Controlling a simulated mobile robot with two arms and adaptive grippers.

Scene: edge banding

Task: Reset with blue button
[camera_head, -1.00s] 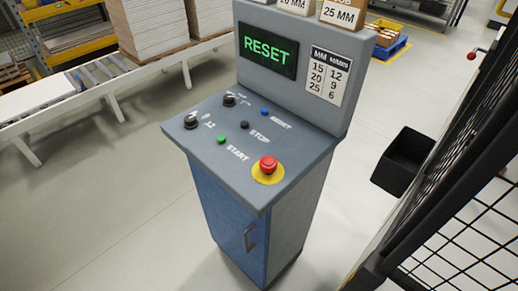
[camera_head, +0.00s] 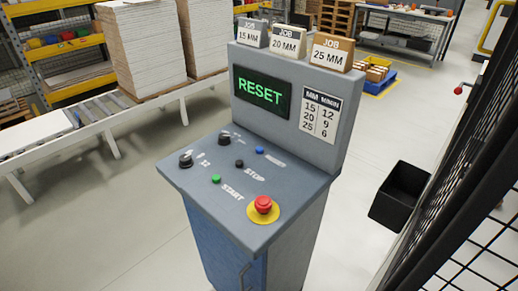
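The blue button (camera_head: 260,150) is a small round button on the sloped grey panel (camera_head: 215,195) of the control console. The console's screen (camera_head: 262,92) reads RESET in green letters. A black stop button (camera_head: 239,163), a green start button (camera_head: 216,179) and a red emergency button (camera_head: 263,204) on a yellow disc sit nearer on the same panel. Two black knobs (camera_head: 186,160) are at its left and back. Neither of my grippers shows in the head view.
Job blocks (camera_head: 332,52) marked 15, 20 and 25 MM stand on the console top. A conveyor (camera_head: 100,115) with board stacks runs at the left. A black bin (camera_head: 399,195) and black mesh fence (camera_head: 470,150) are at the right.

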